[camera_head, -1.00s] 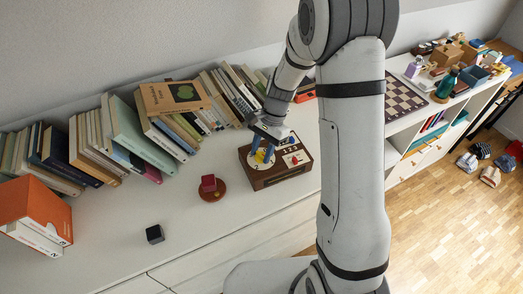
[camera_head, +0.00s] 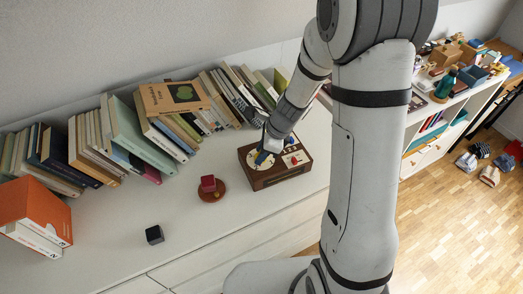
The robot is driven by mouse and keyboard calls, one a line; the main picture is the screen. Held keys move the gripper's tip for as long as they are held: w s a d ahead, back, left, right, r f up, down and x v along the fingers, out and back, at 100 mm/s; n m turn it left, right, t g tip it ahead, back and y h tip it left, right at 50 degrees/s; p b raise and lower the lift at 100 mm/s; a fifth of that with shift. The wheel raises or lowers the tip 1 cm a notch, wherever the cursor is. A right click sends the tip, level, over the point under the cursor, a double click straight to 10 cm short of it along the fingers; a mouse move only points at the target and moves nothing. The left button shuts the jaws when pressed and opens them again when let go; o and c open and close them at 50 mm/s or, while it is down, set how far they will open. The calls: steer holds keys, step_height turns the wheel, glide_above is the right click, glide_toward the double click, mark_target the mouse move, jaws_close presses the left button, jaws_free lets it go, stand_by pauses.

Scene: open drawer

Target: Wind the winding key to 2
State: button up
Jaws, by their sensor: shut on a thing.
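A brown wooden box (camera_head: 278,179) sits on the white cabinet top. Its upper face carries a round cream dial and, to the right, a light panel with the numbers 1, 2 and 3 (camera_head: 292,147) and a red mark below them. My gripper (camera_head: 264,154) points down over the dial, shut on the winding key, which is mostly hidden by the fingers. Some blue shows at the fingertips, over the dial (camera_head: 253,161). The key's exact angle cannot be told.
A red cube on a round brown base (camera_head: 211,189) and a black cube (camera_head: 154,234) stand left of the box. Rows of books (camera_head: 150,125) line the wall behind.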

steer(key=shift+m+t+h, duration=0.3)
steer(key=shift+m+t, duration=0.2)
steer(key=shift+m, duration=1)
steer(key=o, duration=1)
steer(key=p+v, duration=0.2)
steer(key=v, duration=0.5)
steer(key=shift+s+d+r, duration=0.15)
steer(key=shift+r, duration=0.2)
